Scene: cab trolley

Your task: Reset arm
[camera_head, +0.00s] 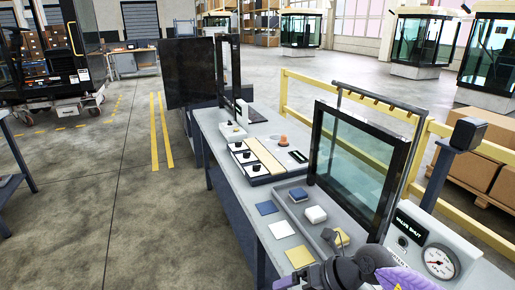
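One of my arms, dark grey with a purple link, comes in at the bottom right, so I take it as the right one. Its dark end, my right gripper (330,270), is over the near right end of the workbench (232,180). Its fingers are too small and dark to tell open from shut, and no held thing can be made out. My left arm and gripper are out of view.
A grey tray (288,216) holds a blue block (298,195) and a white block (315,214). A black-framed glass pane (353,163) stands upright behind it. A pressure gauge (439,262) is right of my arm. Yellow rails (365,107) run behind. The floor (110,205) left is clear.

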